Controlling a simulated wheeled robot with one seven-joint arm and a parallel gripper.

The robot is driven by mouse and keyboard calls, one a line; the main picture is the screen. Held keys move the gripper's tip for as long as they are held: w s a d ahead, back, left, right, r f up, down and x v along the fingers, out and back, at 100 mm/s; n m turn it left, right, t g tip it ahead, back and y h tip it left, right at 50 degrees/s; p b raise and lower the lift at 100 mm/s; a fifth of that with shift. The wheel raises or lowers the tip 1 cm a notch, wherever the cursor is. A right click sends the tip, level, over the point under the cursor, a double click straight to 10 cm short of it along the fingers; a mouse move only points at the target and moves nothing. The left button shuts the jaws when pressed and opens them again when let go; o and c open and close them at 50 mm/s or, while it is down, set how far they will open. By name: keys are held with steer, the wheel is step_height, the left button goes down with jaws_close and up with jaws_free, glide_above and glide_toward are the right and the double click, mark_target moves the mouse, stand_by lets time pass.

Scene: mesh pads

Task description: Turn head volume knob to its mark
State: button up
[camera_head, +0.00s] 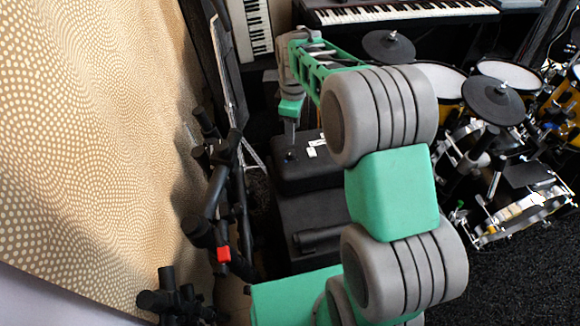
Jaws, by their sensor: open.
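A black amp head (305,178) lies on a larger dark cabinet (300,215) in the middle of the view. A small dark knob (290,156) shows on its top face, beside small white labels (314,147). My gripper (290,143) points down right above the knob. Its fingers are open, but they are small here, and I cannot tell whether they touch the knob. The knob's pointer and its mark are too small to make out.
Black stands (222,170) with a red piece crowd the left side, near the patterned wall (90,140). A drum kit (500,150) stands at the right. Keyboards (400,12) are at the back. My arm's large links cover the centre right.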

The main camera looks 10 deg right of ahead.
steer(key=n, duration=0.1)
glide_above(291, 152)
step_height(291, 152, down, 5)
steer(key=shift+s+r+b, duration=0.1)
steer(key=shift+r+b, duration=0.05)
steer(key=shift+b, duration=0.15)
steer(key=shift+n, duration=0.3)
step_height(291, 152, down, 7)
steer(key=shift+b, duration=0.6)
jaws_close()
